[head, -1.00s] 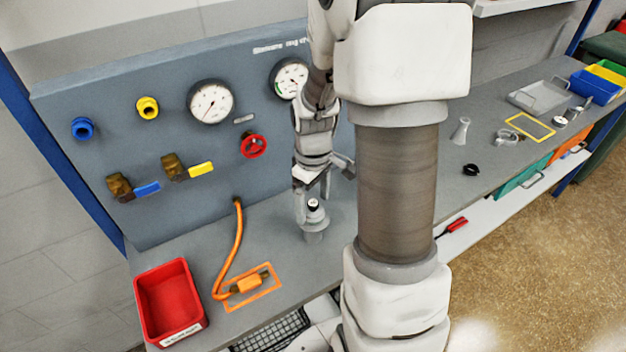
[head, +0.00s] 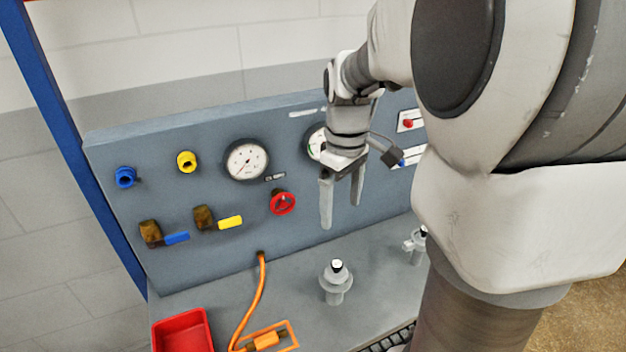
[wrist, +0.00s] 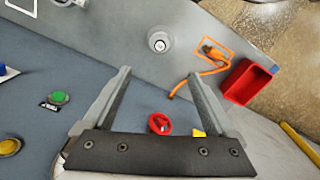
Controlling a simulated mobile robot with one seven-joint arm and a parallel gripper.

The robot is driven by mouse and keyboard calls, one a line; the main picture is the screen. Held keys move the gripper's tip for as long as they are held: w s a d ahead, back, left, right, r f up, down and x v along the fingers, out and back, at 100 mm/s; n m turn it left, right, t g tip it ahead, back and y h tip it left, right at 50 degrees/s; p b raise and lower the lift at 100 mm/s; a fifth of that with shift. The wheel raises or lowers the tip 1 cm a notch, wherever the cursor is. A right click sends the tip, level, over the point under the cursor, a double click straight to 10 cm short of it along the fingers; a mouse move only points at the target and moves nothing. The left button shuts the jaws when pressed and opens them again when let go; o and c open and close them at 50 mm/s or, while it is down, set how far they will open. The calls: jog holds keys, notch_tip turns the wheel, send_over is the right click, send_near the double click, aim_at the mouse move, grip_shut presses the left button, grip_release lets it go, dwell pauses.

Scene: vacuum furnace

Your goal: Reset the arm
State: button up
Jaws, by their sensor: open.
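My gripper (head: 341,205) is open and empty, with its two fingers pointing down in front of the grey panel (head: 215,130). It hangs above the bench, clear of the grey flanged fitting (head: 336,284) with a dark and white top that stands upright on the bench. In the wrist view my gripper (wrist: 151,82) shows both fingers spread apart with nothing between them. That view also shows the fitting (wrist: 159,43) beyond the fingertips, and the red handwheel (wrist: 159,123) on the panel nearer the gripper's base.
The panel carries gauges (head: 246,160), a red handwheel (head: 283,203), and blue-handled (head: 177,238) and yellow-handled (head: 230,222) valves. A red bin (head: 182,332) and an orange hose (head: 254,300) are at the front left. A second fitting (head: 416,246) stands right, partly hidden by my arm.

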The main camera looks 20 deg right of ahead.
dwell(0.4)
jog(key=s+a+r+m+t, duration=0.2)
jog(key=s+a, duration=0.3)
jog(key=s, duration=0.1)
jog(key=s+a+r+m+t, duration=0.2)
jog(key=s+a+r+t, duration=0.1)
jog(key=s+a, duration=0.2)
jog(key=shift+s+a+r+m+t, duration=0.3)
jog(key=shift+s+m, duration=0.1)
jog(key=shift+s, duration=0.3)
